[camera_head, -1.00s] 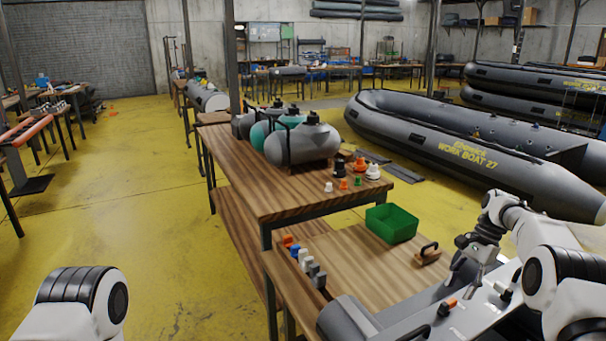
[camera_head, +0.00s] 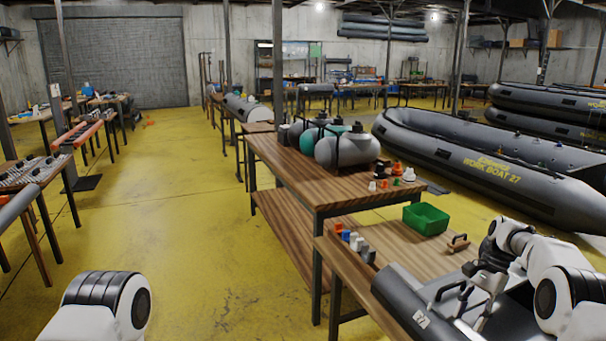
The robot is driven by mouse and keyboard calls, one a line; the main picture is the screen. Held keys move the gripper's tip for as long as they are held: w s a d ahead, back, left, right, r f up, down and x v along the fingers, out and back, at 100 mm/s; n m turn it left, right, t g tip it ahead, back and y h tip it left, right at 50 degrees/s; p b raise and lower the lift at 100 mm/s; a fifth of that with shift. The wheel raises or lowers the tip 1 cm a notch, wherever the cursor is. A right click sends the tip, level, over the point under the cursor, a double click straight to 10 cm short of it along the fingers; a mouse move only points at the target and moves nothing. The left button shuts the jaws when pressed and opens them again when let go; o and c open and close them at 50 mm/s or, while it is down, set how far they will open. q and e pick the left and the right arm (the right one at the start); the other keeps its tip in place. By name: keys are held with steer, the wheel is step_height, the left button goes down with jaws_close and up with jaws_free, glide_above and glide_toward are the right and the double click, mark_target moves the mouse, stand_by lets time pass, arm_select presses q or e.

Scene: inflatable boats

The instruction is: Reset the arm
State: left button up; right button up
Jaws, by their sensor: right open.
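My right arm comes in at the lower right, bent at the elbow. My right gripper (camera_head: 482,292) hangs from it, open, above the grey inflatable tube (camera_head: 408,300) at the front of the low wooden table. I see nothing held in it, though its fingertips are small and partly lost against the dark tube and handle. Only a white and black link of my left arm shows at the lower left. My left gripper is out of the picture.
A green bin (camera_head: 426,219) and a dark-handled tool (camera_head: 458,243) stand on the low table (camera_head: 400,252). The taller table (camera_head: 335,193) holds grey and teal tanks and small coloured valves. A grey boat (camera_head: 470,160) lies behind.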

steer(key=s+a+f+n+g, duration=0.1)
steer(key=s+a+f, duration=0.3)
steer(key=s+f, duration=0.25)
steer(key=s+a+f+n+g+h, duration=0.1)
steer(key=s+a+f+g, duration=0.15)
steer(key=s+f, duration=0.4)
steer(key=s+a+f+n+g, duration=0.1)
steer(key=s+a+f, duration=0.35)
steer(key=f, duration=0.35)
steer(key=s+a+f+n+t+h, duration=0.15)
steer(key=s+n, duration=0.25)
steer(key=s, duration=0.9)
steer(key=s+a+f+n+t+h, duration=0.1)
steer(key=s+n+t, duration=0.2)
steer(key=s, duration=1)
steer(key=w+n+t, duration=0.1)
steer(key=w, duration=0.1)
steer(key=w+n+t, duration=0.1)
steer(key=w, duration=0.2)
steer(key=shift+d+r+t+h, duration=0.15)
steer(key=shift+t+h, duration=0.1)
steer(key=shift+t, duration=0.15)
steer(key=shift+s, duration=0.1)
